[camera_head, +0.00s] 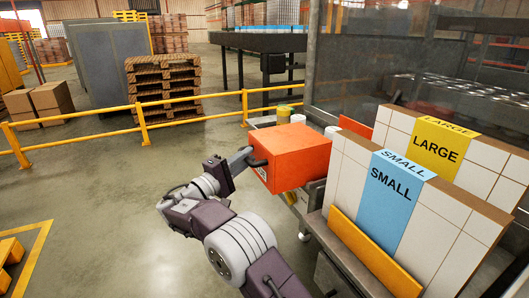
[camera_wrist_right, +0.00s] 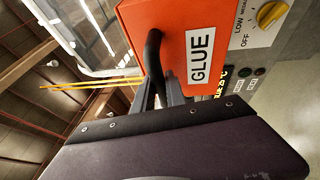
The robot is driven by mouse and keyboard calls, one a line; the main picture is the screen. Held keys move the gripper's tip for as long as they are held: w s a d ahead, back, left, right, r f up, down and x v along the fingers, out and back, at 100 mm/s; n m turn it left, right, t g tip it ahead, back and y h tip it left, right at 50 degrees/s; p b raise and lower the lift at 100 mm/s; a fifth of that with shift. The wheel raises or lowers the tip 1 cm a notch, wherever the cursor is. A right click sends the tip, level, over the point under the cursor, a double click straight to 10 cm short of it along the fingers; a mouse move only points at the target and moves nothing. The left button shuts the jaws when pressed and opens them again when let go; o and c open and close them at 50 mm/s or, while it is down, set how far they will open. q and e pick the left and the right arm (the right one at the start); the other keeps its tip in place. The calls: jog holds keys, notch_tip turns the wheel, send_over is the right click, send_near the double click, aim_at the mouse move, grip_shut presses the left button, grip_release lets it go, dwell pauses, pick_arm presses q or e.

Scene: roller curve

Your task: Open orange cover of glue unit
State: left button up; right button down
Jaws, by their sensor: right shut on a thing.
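The orange cover (camera_head: 297,150) is a box-shaped lid on the glue unit in the middle of the head view. It also fills the top of the right wrist view (camera_wrist_right: 178,22), with a white GLUE label (camera_wrist_right: 201,55) on its front. A black handle (camera_wrist_right: 153,58) stands out from that front. My right gripper (camera_head: 247,160) is shut on the handle; its fingers also show in the right wrist view (camera_wrist_right: 160,92). The grey panel of the glue unit (camera_wrist_right: 240,22) adjoins the cover there. I see no clear gap between them. My left gripper is out of view.
Boards marked SMALL (camera_head: 390,188) and LARGE (camera_head: 437,148) stand right of the cover, close to my right arm. A yellow knob (camera_wrist_right: 271,14) is on the unit's panel. A yellow railing (camera_head: 140,122) runs behind.

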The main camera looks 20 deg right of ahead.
jog(key=shift+s+a, duration=0.1)
jog(key=shift+a, duration=1)
jog(key=c, duration=1.4)
grip_release()
jog(key=shift+o, duration=0.2)
jog(key=p+v, duration=0.1)
jog(key=v, duration=0.8)
jog(key=shift+a+f, duration=0.1)
